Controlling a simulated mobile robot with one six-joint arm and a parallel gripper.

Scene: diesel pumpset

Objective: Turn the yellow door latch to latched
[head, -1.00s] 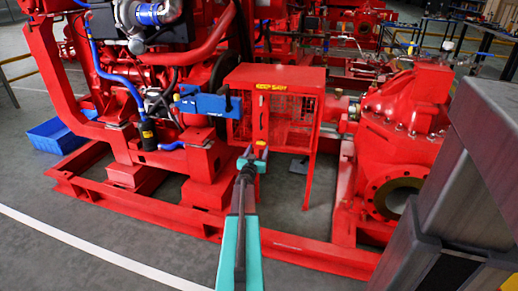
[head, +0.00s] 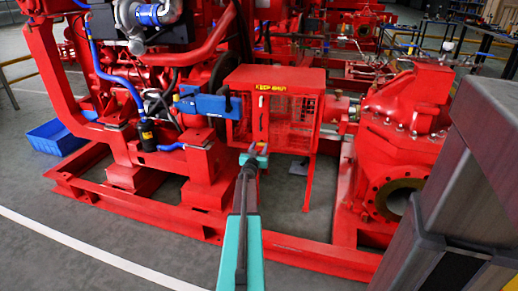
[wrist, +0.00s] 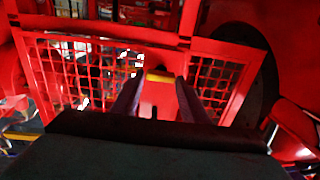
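The red guard cage (head: 283,76) has a mesh front door with a yellow label on its upper part. In the wrist view a small yellow bar (wrist: 160,77), which looks like the latch, lies level across a red plate between the two mesh panels. My gripper (wrist: 158,84) is open, with one dark finger on each side of the yellow bar; I cannot tell whether they touch it. In the head view my gripper (head: 254,153) is at the lower part of the cage door and hides the latch.
A blue bracket (head: 207,103) sticks out just left of the cage. The red pump (head: 405,120) stands to the right, and the red base frame (head: 310,257) runs along the floor in front. A blue bin (head: 55,137) is at the far left.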

